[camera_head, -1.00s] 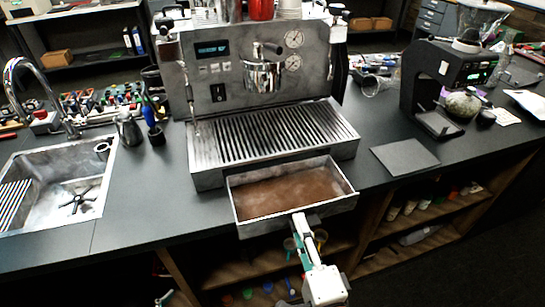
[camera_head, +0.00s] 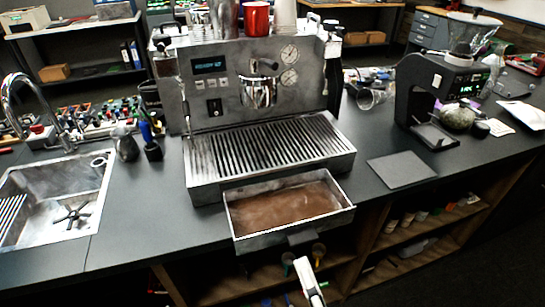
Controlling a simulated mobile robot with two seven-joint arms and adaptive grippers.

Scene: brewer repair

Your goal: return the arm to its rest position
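My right gripper (camera_head: 306,272) shows at the bottom edge of the head view, just below and in front of the pulled-out drawer (camera_head: 291,236). It is apart from the drawer, and only a narrow part of it shows, so I cannot tell whether its fingers are open. Most of my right arm is out of the picture. My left gripper does not show. The drawer holds brown, ground-like material (camera_head: 285,207) and sticks out from under the slatted drip tray of the espresso machine (camera_head: 270,150).
The dark counter (camera_head: 135,215) has a sink (camera_head: 35,215) at the left and a grinder (camera_head: 440,90) at the right. A flat dark mat (camera_head: 402,169) lies right of the drawer. Open shelves (camera_head: 425,225) with small items are below the counter.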

